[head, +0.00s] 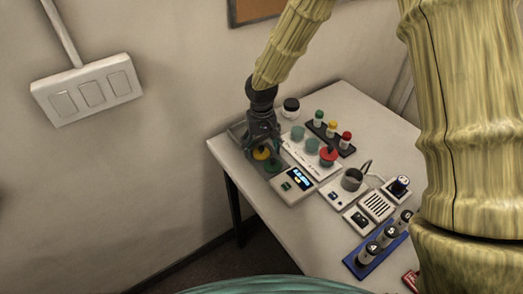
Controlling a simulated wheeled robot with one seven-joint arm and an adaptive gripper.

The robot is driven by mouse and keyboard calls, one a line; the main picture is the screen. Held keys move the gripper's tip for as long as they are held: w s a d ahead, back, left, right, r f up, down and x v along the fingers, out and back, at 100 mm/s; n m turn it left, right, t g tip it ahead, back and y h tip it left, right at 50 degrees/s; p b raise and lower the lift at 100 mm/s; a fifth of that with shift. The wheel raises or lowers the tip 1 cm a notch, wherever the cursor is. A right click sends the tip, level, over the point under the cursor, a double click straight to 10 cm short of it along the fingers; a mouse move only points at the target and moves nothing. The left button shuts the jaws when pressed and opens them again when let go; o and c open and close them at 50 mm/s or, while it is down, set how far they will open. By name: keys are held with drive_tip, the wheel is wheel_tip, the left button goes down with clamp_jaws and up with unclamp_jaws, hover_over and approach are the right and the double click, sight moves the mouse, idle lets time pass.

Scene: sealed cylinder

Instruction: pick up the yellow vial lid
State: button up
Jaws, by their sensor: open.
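My gripper (264,144) points down at the left end of the table, with its jaws open. A yellow round piece (261,153) shows directly below it, partly hidden by the fingers. I cannot tell whether the fingers touch it. A green round piece (275,166) is just in front of it to the right. A second yellow lid (332,125) tops a small vial in a dark rack (346,151), between a green-topped vial (319,115) and a red-topped vial (346,136). That rack is to the right of my gripper and apart from it.
A white panel (296,156) holds teal round pieces (312,145) and a red one (328,154). A device with a lit display (299,179), a grey cup (352,179) and a blue rack (359,269) stand nearer. A dark-lidded jar (291,106) stands behind. The wall is close at left.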

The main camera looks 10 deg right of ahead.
drive_tip(key=shift+f, duration=0.2)
drive_tip(key=c, duration=0.9)
drive_tip(key=shift+r, duration=0.1)
